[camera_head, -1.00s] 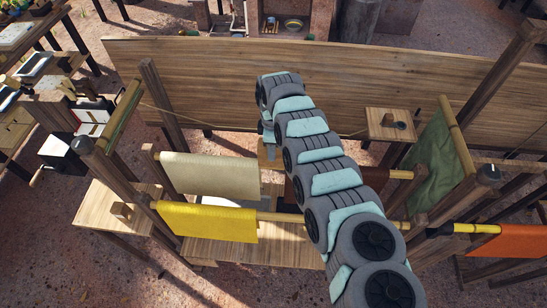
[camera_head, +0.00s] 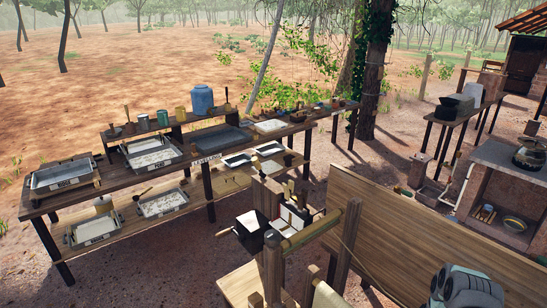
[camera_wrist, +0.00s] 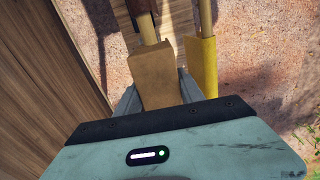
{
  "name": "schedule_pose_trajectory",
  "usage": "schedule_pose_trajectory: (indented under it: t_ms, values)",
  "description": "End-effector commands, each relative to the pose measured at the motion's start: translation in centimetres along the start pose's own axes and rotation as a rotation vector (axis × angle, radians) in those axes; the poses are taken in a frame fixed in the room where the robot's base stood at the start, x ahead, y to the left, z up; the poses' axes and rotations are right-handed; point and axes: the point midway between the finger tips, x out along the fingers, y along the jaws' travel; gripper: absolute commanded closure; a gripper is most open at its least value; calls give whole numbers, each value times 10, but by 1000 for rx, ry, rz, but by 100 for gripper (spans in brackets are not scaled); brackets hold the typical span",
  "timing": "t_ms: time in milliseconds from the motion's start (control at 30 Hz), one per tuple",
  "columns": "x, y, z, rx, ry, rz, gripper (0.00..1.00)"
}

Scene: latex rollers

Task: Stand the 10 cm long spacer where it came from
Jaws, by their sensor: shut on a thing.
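In the wrist view a plain wooden block (camera_wrist: 158,75), which looks like the spacer, sits between the two fingers of my gripper (camera_wrist: 160,92). The fingers are shut on its sides. Its lower end is hidden behind the gripper body, and its length cannot be read. In the head view my gripper and this block are out of frame; only a part of my arm shows at bottom right.
In the wrist view a wooden pole (camera_wrist: 148,28) appears just beyond the block, with a yellow cloth (camera_wrist: 203,65) on another pole to the right. A wooden board (camera_wrist: 45,70) fills the left. The head view shows a long workbench (camera_head: 100,182) with trays.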

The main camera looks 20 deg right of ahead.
Motion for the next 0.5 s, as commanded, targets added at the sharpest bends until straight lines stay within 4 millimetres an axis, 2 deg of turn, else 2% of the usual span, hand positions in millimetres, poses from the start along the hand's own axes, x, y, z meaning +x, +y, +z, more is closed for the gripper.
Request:
schedule_pose_trajectory:
  t_ms: [33,167,267,367,500]
  values:
    - [-11,-7,-28,2,5,5,100]
    - [-39,-34,-94,43,17,5,100]
    - [-59,-64,-144,74,21,-1,100]
    - [-79,-95,-190,106,25,-3,100]
    - [-107,-149,-249,147,25,-9,100]
